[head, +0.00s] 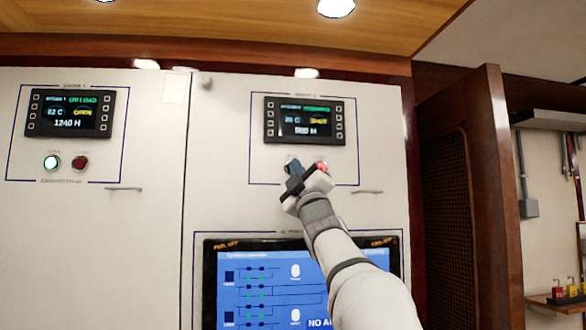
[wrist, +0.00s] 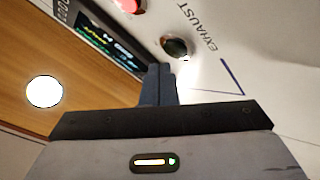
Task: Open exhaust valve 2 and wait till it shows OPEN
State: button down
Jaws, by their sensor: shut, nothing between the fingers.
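The right cabinet panel has a small display (head: 304,120); its yellow word looks like SHUT, though it is small and blurred. Below it are a lit red button (head: 321,166) and a dark green button, which my gripper (head: 293,170) mostly hides in the head view. In the wrist view the dark green button (wrist: 174,47) sits beside the word EXHAUST, with the red button (wrist: 130,5) at the top edge. My gripper (wrist: 160,70) is shut and empty, its fingertips close to the green button. I cannot tell whether they touch it.
A large blue screen (head: 260,285) lies below my gripper. A wooden door (head: 470,200) stands at the right.

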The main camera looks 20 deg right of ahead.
jog(key=shift+w+d, duration=0.1)
jog(key=shift+w, duration=0.35)
jog(key=shift+w+d, duration=0.15)
jog(key=shift+w, duration=0.2)
dwell(0.6)
jog(key=shift+s, duration=0.15)
jog(key=shift+s+a+h+b, duration=0.25)
jog(key=shift+s+h+b, duration=0.05)
jog(key=shift+s+b, duration=0.4)
jog(key=shift+w, duration=0.1)
